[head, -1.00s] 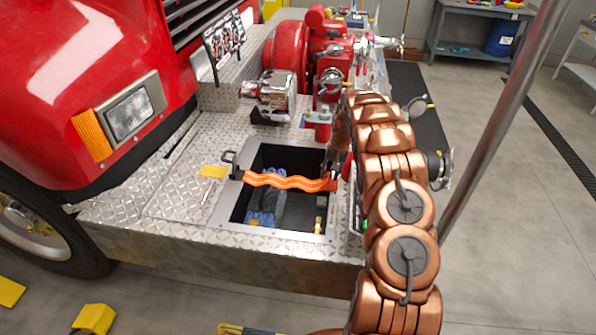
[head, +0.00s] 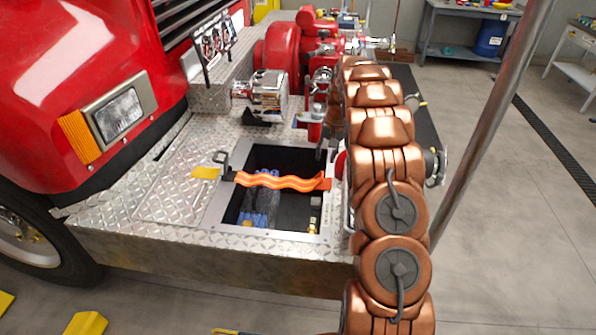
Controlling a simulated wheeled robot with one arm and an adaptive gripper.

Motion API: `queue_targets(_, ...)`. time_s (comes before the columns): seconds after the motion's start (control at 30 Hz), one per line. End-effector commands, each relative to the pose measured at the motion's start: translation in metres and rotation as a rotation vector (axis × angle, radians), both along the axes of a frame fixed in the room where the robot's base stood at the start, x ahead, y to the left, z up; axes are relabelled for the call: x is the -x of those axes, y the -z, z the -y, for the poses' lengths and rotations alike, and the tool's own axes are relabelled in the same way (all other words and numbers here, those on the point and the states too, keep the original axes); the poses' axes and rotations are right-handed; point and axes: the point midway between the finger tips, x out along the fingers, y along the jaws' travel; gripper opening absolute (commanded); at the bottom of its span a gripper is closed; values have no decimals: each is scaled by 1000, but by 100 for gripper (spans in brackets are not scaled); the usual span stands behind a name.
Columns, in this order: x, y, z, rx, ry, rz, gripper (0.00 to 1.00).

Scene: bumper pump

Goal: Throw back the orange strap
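The orange strap (head: 283,181) lies wavy across the open compartment (head: 290,212) in the diamond-plate bumper. Its left end is at a dark buckle by the left rim. Its right end, a flat orange piece, is at the right rim. My gripper (head: 323,150) is at the compartment's far right corner, just above and beyond the strap's right end. It looks apart from the strap. My copper arm hides most of it, and its finger opening cannot be made out.
Blue and brass items (head: 260,208) lie in the compartment. The red pump (head: 288,52) and a chrome fitting (head: 268,92) stand behind it. A yellow tag (head: 206,172) lies left of it. A metal pole (head: 490,115) rises on the right.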

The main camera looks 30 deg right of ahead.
Motion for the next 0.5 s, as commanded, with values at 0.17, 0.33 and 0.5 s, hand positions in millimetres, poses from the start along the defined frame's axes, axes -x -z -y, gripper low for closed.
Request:
queue_targets(0.17,8,-18,-18,9,-20,-13,36)
queue_targets(0.33,18,-34,-34,15,-39,-25,36)
queue_targets(0.5,27,-51,-50,26,-57,-34,36)
